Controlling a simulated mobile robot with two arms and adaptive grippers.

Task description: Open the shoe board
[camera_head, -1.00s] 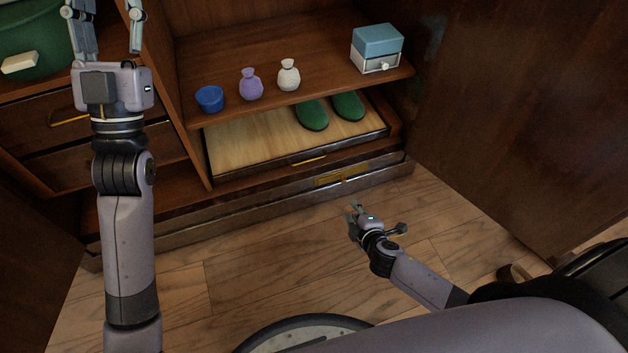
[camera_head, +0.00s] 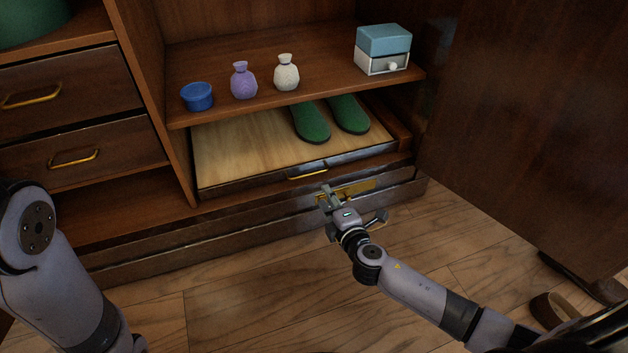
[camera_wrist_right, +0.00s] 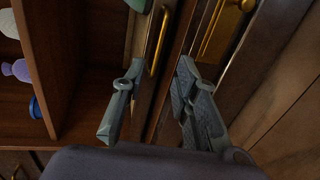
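The shoe board (camera_head: 240,150) is a light wooden pull-out board with a dark front edge, under the cabinet shelf. Green shoes (camera_head: 312,124) lie on it. Its thin gold handle (camera_head: 308,173) sits on the front edge and also shows in the right wrist view (camera_wrist_right: 157,42). My right gripper (camera_head: 342,203) is open and empty, just in front of the cabinet, slightly below and right of the handle. In the right wrist view the open fingers (camera_wrist_right: 157,85) stand either side of the handle's line, with the handle beyond the tips. My left gripper is out of view; only its arm shows at lower left.
A gold plate (camera_head: 355,188) marks the lower front panel close to my right gripper. An open door (camera_head: 540,130) stands right.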

